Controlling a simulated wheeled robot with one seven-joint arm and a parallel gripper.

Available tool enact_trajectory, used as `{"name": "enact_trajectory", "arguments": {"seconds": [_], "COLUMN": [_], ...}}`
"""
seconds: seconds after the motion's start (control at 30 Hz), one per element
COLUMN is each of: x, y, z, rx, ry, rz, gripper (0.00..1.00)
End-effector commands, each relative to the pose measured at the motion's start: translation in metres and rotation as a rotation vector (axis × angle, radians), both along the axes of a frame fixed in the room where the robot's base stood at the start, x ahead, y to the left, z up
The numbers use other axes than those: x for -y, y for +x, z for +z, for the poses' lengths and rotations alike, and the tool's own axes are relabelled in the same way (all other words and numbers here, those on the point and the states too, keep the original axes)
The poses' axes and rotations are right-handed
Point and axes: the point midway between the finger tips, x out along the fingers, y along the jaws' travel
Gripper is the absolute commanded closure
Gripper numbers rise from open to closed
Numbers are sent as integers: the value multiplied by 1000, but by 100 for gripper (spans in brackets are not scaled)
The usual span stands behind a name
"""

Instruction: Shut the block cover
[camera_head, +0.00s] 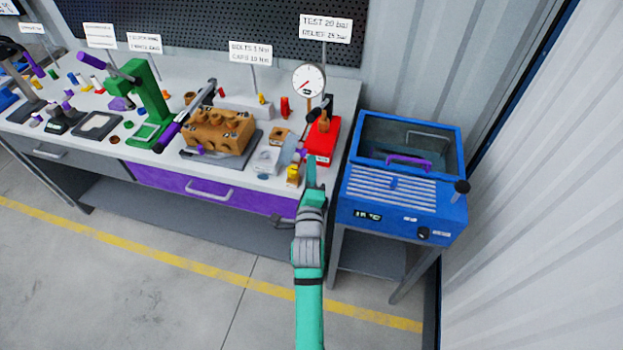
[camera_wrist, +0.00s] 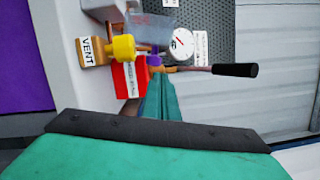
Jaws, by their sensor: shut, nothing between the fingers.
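A clear pane (camera_head: 266,160), which looks like the block cover, stands near the front right of the bench. It also shows at the top of the wrist view (camera_wrist: 153,28), apparently tilted up. A small purple part (camera_head: 301,154) is beside it, also in the wrist view (camera_wrist: 154,60); I cannot tell whether it is the cover's handle. The yellow knob (camera_head: 293,174) sits by a brass block marked VENT (camera_wrist: 95,52). My gripper (camera_head: 312,170) is shut and empty, its fingertips close to the purple part and in front of the red pump (camera_head: 322,145). Contact is unclear.
A gauge (camera_head: 308,80) stands behind the red pump, whose black-handled lever (camera_wrist: 234,70) reaches right in the wrist view. A tan pump block (camera_head: 220,132) lies to the left. A blue tank (camera_head: 405,180) stands right of the bench.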

Motion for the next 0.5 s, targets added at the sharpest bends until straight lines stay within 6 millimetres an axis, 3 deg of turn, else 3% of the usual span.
{"name": "enact_trajectory", "arguments": {"seconds": [0.2, 0.5], "x": [-25, -35], "y": [5, 8], "z": [5, 9], "rx": [0, 1], "ry": [-2, 0], "rz": [4, 4], "gripper": [100, 100]}}
